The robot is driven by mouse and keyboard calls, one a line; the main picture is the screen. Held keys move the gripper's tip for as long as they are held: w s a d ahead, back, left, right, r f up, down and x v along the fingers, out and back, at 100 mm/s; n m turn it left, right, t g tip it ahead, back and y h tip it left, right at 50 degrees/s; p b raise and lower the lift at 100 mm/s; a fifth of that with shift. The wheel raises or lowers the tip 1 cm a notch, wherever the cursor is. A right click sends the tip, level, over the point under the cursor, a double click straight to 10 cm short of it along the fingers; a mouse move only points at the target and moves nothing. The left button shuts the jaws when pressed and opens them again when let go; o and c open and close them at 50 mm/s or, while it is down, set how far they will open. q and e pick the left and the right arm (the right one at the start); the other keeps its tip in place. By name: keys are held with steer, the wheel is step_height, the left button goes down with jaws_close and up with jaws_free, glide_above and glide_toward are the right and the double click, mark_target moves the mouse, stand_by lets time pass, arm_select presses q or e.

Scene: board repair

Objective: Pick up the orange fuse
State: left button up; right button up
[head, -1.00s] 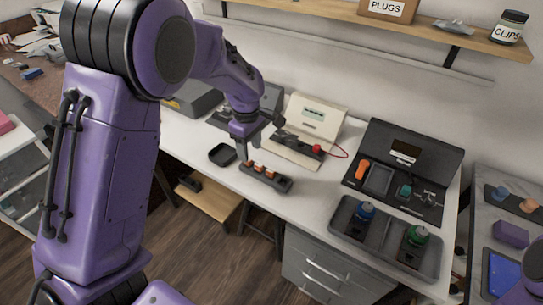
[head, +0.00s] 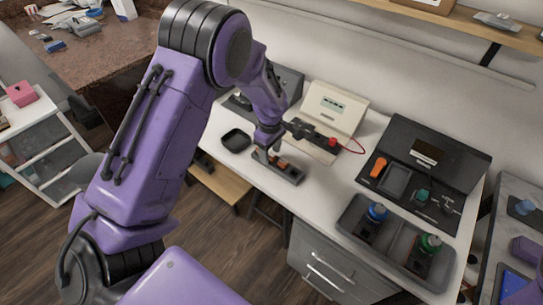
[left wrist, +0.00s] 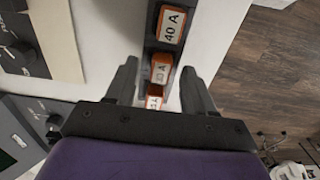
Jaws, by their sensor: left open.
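A dark fuse holder (head: 295,178) lies on the white bench and carries a row of orange fuses with white labels. In the left wrist view, the far fuse (left wrist: 171,24) reads 40 A. A middle fuse (left wrist: 160,69) lies between my left gripper's fingertips, and a near fuse (left wrist: 154,99) is partly hidden by the gripper body. My left gripper (left wrist: 160,75) is open, one finger on each side of the row, with a visible gap at the left finger. In the head view, my left gripper (head: 268,151) is low over the holder's left end. My right gripper is not seen.
A small black tray (head: 236,141) sits left of the holder. A cream tester (head: 333,108) with a red lead stands behind it. An open black case (head: 428,150) and a grey tray (head: 395,240) with bottles are to the right.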

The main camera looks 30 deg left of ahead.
arm_select(q)
jaws_close()
steer(key=shift+r, duration=0.2)
steer(key=shift+r, duration=0.35)
steer(key=s+d+r, duration=0.2)
steer(key=s+r, duration=1)
steer(key=s, duration=0.2)
steer(key=shift+d, duration=0.3)
steer(key=shift+w, duration=0.1)
